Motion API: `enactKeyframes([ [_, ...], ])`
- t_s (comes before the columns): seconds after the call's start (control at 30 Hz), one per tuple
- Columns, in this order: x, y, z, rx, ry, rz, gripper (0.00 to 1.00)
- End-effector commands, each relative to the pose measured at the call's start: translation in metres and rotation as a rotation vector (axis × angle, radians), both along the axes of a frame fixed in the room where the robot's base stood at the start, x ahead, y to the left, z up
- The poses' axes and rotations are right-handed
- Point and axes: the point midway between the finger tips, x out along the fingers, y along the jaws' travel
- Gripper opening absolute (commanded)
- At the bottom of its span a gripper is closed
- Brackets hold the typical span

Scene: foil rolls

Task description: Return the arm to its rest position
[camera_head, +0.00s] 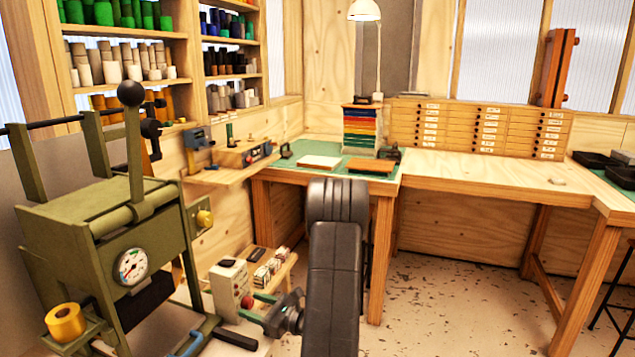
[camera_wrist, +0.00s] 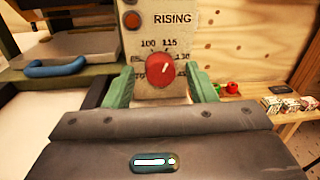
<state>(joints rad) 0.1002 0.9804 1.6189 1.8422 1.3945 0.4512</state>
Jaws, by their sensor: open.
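My gripper (camera_head: 256,307) is low in front of the small control box (camera_head: 229,283), on the low bench beside the green press. In the wrist view its two green fingers stand apart, with my gripper (camera_wrist: 162,84) open and empty between them. The box's red dial (camera_wrist: 160,68) shows between the fingertips, with numbers around it and the word RISING above. I cannot tell whether a fingertip touches the dial. My dark arm reaches down from the middle of the head view and hides part of the floor and bench.
The green press (camera_head: 100,230) with a gauge stands close on the left, a gold foil roll (camera_head: 65,322) on its side tray. A blue handle (camera_wrist: 55,68) is left of the fingers. The wooden worktable (camera_head: 480,180) is behind. Floor at right (camera_head: 450,300) is clear.

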Motion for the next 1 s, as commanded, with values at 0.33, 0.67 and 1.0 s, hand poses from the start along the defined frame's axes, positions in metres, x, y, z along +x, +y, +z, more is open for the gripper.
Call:
enactKeyframes([
  [0.33,-0.009,-0.023,-0.001,-0.067,-0.184,-0.004,0.51],
  [0.67,-0.034,-0.078,-0.001,-0.066,-0.181,-0.003,0.51],
  [1.0,-0.048,-0.107,-0.001,-0.066,-0.180,-0.001,0.51],
])
